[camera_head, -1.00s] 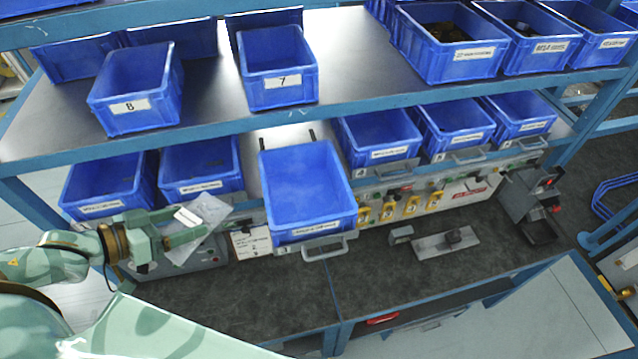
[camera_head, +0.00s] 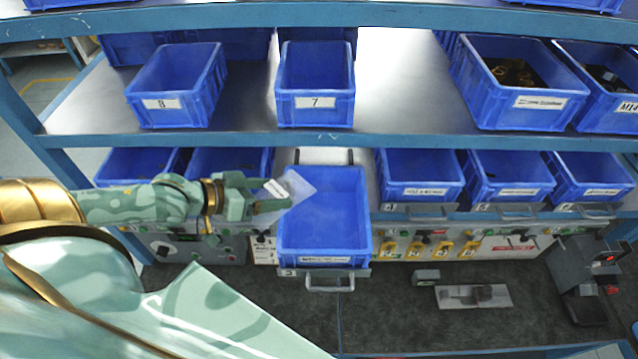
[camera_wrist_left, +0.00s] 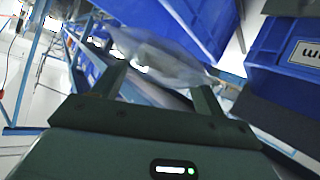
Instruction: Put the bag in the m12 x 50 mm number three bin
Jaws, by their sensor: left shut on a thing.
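My left gripper (camera_head: 272,197) is shut on a clear plastic bag (camera_head: 298,187) with a white label. The bag overlaps the left wall of a blue bin (camera_head: 350,212) in the head view. That bin is pulled forward on the lower shelf, looks empty, and its front label is too small to read. I cannot tell whether the bag is over the bin's opening or just beside it. In the left wrist view the bag (camera_wrist_left: 165,62) hangs between the fingertips, blurred. My right gripper is not in view.
Bins labelled 8 (camera_head: 172,103) and 7 (camera_head: 315,110) stand on the upper shelf. Other blue bins (camera_head: 420,190) sit on both sides of the pulled-out one. The upper shelf edge (camera_head: 240,147) runs above the gripper. A grey fixture (camera_head: 472,296) lies on the dark bench.

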